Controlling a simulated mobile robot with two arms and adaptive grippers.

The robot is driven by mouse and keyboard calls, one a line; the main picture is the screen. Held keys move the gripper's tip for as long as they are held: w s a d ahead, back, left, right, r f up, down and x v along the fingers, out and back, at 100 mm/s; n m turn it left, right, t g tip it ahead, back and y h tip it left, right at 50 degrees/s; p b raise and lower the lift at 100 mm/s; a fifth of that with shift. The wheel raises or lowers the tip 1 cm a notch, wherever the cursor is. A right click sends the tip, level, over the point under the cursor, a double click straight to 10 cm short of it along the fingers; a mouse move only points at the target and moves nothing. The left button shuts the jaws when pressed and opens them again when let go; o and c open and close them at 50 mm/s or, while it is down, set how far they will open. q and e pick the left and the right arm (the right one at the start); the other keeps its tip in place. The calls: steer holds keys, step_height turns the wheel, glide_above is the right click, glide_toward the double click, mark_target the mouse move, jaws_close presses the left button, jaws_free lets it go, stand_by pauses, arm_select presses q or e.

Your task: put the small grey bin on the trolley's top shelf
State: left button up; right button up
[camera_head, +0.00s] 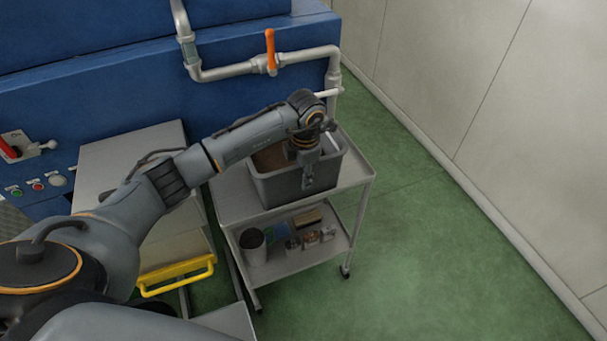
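The small grey bin (279,189) stands on the trolley's top shelf (233,196), toward its right side, and looks upright. Something brown shows inside it. My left gripper (308,177) points down at the bin's near wall. A finger shows in front of that wall, just below the rim. The other finger is hidden, so I cannot tell whether the gripper is closed on the wall. My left arm passes over the shelf's left part and hides some of the bin's far side. My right gripper is not in view.
The trolley's lower shelf (276,268) holds a grey cup (253,246) and several small items. A blue machine (100,90) with pipes and an orange-handled valve (270,52) stands behind. A yellow handle (178,277) is at left. Green floor (430,260) is clear at right.

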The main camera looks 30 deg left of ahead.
arm_select(q)
steer(key=shift+r, duration=0.2)
steer(key=shift+w+r, duration=0.1)
steer(key=shift+r, duration=0.15)
steer(key=r+b, duration=0.1)
steer(key=r, duration=0.2)
steer(key=r+b, duration=0.1)
steer(key=r, duration=0.3)
steer(key=r+b, duration=0.1)
steer(key=r, duration=0.3)
steer(key=shift+s+d+r, duration=0.15)
steer(key=shift+s+d, duration=0.1)
steer(key=shift+s, duration=0.05)
